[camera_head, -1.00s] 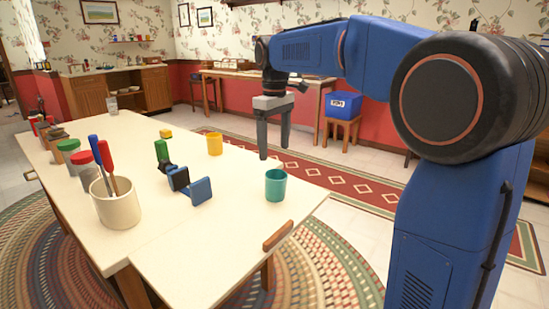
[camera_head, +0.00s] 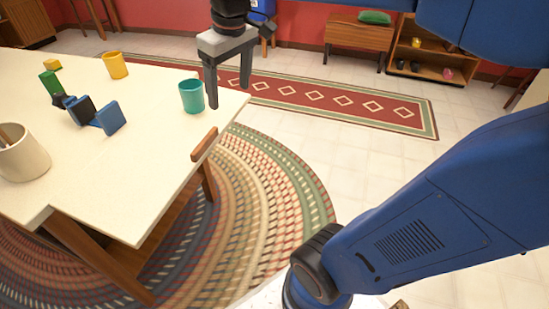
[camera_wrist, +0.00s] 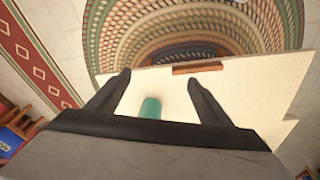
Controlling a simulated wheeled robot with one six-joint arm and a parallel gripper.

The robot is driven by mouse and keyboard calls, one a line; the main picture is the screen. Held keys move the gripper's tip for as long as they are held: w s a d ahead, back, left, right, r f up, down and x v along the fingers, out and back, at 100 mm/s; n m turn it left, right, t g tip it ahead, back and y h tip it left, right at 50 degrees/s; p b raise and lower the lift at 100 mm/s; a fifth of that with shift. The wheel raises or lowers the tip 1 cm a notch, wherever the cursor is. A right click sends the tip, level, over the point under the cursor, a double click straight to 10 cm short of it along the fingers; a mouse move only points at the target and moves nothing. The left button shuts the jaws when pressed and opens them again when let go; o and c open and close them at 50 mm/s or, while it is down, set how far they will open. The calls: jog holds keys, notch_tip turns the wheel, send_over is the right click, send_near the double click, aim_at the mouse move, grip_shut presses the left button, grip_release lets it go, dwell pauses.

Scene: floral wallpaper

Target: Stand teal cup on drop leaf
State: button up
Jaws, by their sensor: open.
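The teal cup (camera_head: 192,97) stands upright on the pale tabletop near its far right corner. The drop leaf (camera_head: 130,215) is the pale front-right section with a wooden support below its edge; I cannot tell exactly where its seam runs under the cup. My gripper (camera_head: 229,97) is open and empty, fingers pointing down, just right of the cup in the head view. One finger overlaps the cup's right side in the picture; contact is unclear. In the wrist view, the teal cup (camera_wrist: 150,107) shows between my spread fingers (camera_wrist: 159,78), its lower part hidden by the gripper body.
A yellow cup (camera_head: 115,65), blue block-like pieces (camera_head: 100,115), a green block (camera_head: 51,83) and a cream crock (camera_head: 22,155) stand to the left on the table. The leaf's front area is bare. A braided rug and a red runner (camera_head: 320,95) lie on the floor.

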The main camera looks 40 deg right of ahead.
jog(key=s+d+f+m+t, duration=0.2)
jog(key=s+f+m, duration=0.1)
jog(key=s+f, duration=1)
jog(key=shift+s+d+m, duration=0.15)
jog(key=shift+s+m, duration=0.15)
jog(key=shift+s, duration=0.85)
